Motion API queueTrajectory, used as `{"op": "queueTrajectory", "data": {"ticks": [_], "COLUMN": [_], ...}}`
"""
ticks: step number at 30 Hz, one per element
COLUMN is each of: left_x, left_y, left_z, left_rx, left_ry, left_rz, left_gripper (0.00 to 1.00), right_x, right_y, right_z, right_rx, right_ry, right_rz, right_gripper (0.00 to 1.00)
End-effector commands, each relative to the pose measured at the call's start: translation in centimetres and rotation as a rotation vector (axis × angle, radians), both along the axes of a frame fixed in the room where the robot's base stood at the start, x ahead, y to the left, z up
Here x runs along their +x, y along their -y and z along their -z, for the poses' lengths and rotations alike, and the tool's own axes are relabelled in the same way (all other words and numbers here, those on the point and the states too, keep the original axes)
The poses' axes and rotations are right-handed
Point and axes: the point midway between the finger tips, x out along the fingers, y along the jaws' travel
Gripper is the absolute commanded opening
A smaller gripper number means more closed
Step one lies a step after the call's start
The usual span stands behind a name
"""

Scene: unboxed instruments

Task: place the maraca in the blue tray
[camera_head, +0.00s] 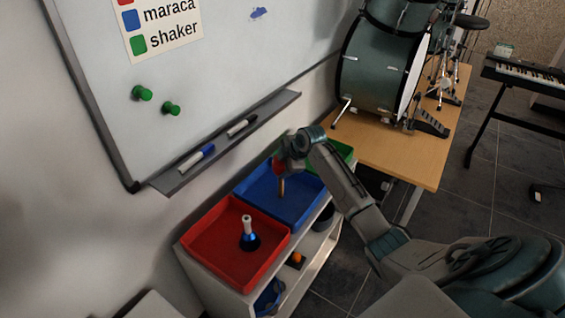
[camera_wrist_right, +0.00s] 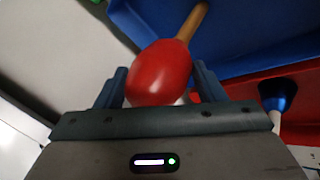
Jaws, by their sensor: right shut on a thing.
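The maraca (camera_wrist_right: 160,72) has a red head and a wooden handle. My right gripper (camera_head: 281,163) is shut on its red head, with one finger on each side in the right wrist view. In the head view the maraca's handle (camera_head: 281,188) points down over the blue tray (camera_head: 251,190). I cannot tell whether the handle touches the tray floor. The blue tray also shows at the top of the right wrist view (camera_wrist_right: 245,40). Most of the red head is hidden by the gripper in the head view. My left gripper is not in view.
A red tray (camera_head: 204,232) beside the blue one holds a blue bell-like instrument (camera_head: 249,240) with a pale handle. A green tray (camera_head: 345,150) is on the other side. A whiteboard ledge (camera_head: 220,150) with markers runs behind. A wooden table (camera_head: 400,150) bears drums.

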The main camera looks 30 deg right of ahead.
Motion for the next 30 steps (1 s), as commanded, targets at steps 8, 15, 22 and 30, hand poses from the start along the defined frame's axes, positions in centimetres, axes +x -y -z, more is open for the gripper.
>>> {"op": "queueTrajectory", "data": {"ticks": [8,15,22,30], "left_x": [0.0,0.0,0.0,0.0], "left_y": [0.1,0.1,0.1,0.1], "left_z": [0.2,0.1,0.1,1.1], "left_rx": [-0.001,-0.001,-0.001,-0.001], "left_ry": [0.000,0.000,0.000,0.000], "left_rz": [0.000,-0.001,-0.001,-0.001], "left_gripper": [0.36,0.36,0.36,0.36], "right_x": [0.0,0.0,-0.1,-2.7], "right_y": [0.0,0.0,0.1,0.8], "right_z": [0.3,0.2,-0.3,-4.1], "right_rx": [0.000,0.000,-0.001,-0.005], "right_ry": [0.000,0.000,0.001,0.004], "right_rz": [0.000,0.000,-0.001,-0.001], "right_gripper": [0.65,0.85,0.85,0.85]}}
